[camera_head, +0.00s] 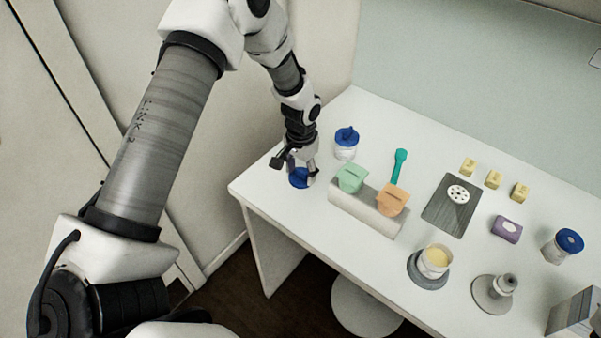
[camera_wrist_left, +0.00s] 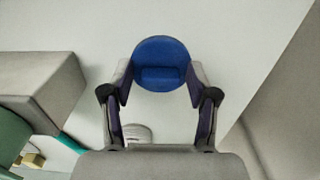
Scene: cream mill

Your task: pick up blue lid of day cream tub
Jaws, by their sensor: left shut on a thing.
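A round blue lid (camera_head: 299,179) with a raised grip is near the left end of the white table. My left gripper (camera_head: 299,168) points down over it and is shut on it. In the left wrist view the lid (camera_wrist_left: 161,63) sits between the fingertips of my left gripper (camera_wrist_left: 160,82). I cannot tell whether it touches the table. An open tub (camera_head: 435,262) with pale yellow cream stands on a round grey base (camera_head: 428,279) at the front. I cannot read any label to tell which tub is the day cream. My right gripper is not in view.
A white tub with a blue lid (camera_head: 346,142) stands just behind my left gripper. A pale block (camera_head: 364,214) holds green and orange scoops. A teal spatula (camera_head: 399,166), a dark board (camera_head: 450,216), yellow blocks (camera_head: 493,179) and another blue-lidded tub (camera_head: 562,246) lie right.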

